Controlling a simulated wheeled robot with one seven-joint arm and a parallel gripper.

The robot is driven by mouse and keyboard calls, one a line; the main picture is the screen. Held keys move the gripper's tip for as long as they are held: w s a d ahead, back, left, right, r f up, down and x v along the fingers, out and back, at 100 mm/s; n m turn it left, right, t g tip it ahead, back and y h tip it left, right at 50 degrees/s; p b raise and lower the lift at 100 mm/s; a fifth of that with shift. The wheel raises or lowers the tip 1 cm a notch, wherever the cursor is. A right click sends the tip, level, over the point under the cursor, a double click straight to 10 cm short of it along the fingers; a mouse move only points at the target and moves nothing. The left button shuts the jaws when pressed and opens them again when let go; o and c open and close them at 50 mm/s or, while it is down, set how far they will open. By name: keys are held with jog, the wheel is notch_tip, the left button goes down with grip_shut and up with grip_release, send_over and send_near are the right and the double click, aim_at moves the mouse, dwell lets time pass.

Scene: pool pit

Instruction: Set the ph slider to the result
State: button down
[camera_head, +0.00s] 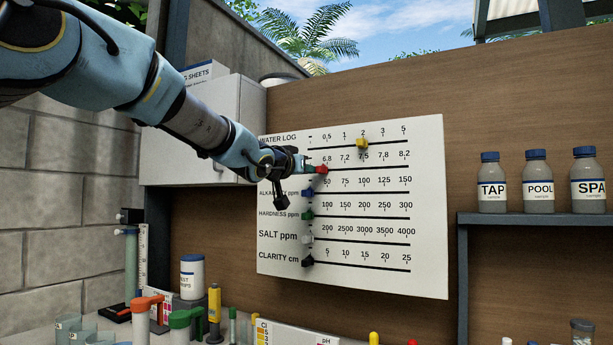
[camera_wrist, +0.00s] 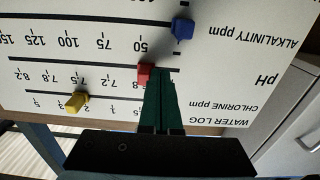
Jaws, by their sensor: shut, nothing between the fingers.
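The white water log board (camera_head: 430,240) hangs on the brown wall, with rows of sliders on black tracks. The red pH slider (camera_head: 321,169) is near the left end of its track, close to the 6.8 mark. The yellow chlorine slider (camera_head: 362,143) sits near 2.
The blue slider (camera_head: 308,192), green slider (camera_head: 308,215), white slider (camera_head: 307,239) and black slider (camera_head: 308,260) sit at their tracks' left ends. A shelf (camera_head: 540,219) with TAP, POOL and SPA bottles is at the right. A grey cabinet (camera_head: 235,110) stands behind my arm.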

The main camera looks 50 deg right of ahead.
jog(key=shift+s+d+f+b, duration=0.1)
jog(key=shift+s+d+b, duration=0.35)
jog(key=shift+s+b, duration=1.35)
jog(key=shift+s+d+r+b, duration=0.1)
jog(key=shift+s+d+b, duration=0.3)
jog(key=shift+s+b, duration=1.4)
jog(key=shift+s+d+f+b, duration=0.1)
jog(key=shift+s+d+b, duration=0.35)
jog(key=shift+s+b, duration=1.3)
jog(key=shift+w+r, duration=0.2)
jog(key=shift+w, duration=0.6)
jog(key=shift+w+a+p, duration=0.2)
jog(key=shift+w+p, duration=0.25)
jog(key=shift+a+f, duration=0.15)
jog(key=shift+a, duration=0.15)
jog(key=v, duration=0.6)
jog(key=shift+a, duration=0.2)
jog(key=shift+s, duration=0.1)
